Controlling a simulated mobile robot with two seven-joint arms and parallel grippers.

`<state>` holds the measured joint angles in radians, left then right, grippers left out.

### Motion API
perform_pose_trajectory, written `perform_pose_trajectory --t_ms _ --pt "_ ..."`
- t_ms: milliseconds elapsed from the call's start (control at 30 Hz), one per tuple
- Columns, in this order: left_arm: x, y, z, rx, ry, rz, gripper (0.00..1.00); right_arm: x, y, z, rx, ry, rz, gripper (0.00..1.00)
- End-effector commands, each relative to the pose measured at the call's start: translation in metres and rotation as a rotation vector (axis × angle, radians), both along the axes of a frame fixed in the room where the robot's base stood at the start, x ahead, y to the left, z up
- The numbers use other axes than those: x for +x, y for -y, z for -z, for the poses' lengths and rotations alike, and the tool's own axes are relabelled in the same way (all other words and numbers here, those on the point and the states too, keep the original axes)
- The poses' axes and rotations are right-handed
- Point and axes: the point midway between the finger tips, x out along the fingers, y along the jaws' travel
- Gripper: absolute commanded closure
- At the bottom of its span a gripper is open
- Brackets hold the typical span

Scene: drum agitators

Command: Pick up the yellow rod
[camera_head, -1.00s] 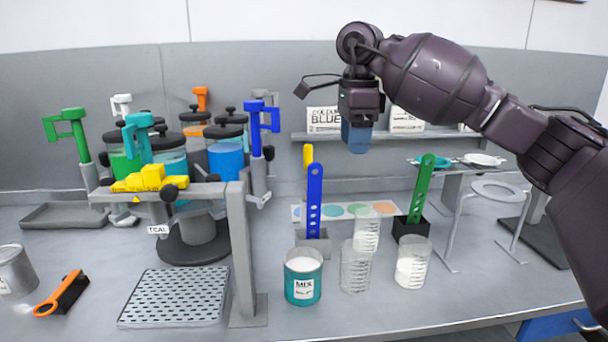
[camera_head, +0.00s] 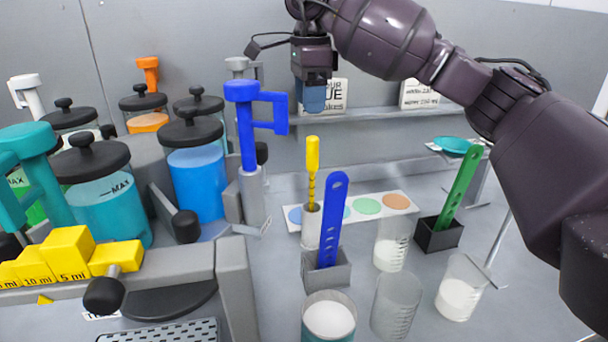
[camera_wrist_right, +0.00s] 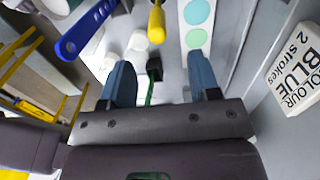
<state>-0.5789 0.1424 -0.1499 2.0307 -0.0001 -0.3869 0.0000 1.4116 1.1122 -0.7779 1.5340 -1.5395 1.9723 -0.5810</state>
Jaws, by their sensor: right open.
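The yellow rod (camera_head: 312,165) stands upright in a light grey cylindrical holder (camera_head: 311,227), behind the blue perforated paddle (camera_head: 333,220). My right gripper (camera_head: 313,108) is above the rod, its blue fingers pointing down and apart from it. In the right wrist view, the two blue fingers (camera_wrist_right: 161,75) are spread with nothing between them. The yellow rod (camera_wrist_right: 157,22) shows beyond them, near the top edge of that view. The lower end of the rod is hidden in the holder. My left gripper is not in view.
A blue lever tap (camera_head: 245,125) stands left of the rod. A green paddle (camera_head: 462,185) stands in a black holder at right. Several clear cups are in front. A colour strip (camera_head: 368,206) lies behind the rod. A shelf (camera_head: 375,122) with a white box (camera_head: 333,97) is at the back.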

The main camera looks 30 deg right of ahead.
Motion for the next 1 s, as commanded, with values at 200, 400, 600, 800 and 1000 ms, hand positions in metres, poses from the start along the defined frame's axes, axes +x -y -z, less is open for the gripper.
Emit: perform_pose_trajectory --t_ms 200,400,600,800,1000 --pt "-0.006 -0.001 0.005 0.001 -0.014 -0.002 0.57 -0.001 0.0 0.028 0.0 -0.004 -0.001 0.44" --pt "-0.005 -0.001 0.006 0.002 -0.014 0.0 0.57 0.0 0.001 0.051 0.0 -0.002 0.0 0.44" --pt "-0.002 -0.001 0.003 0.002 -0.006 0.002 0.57 -0.001 0.002 0.062 0.0 -0.003 0.001 0.44" --pt "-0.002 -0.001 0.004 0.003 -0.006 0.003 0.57 -0.003 0.004 0.089 0.0 -0.003 0.0 0.44" --pt "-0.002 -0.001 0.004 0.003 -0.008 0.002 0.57 -0.003 0.004 0.105 0.0 -0.001 0.0 0.44"
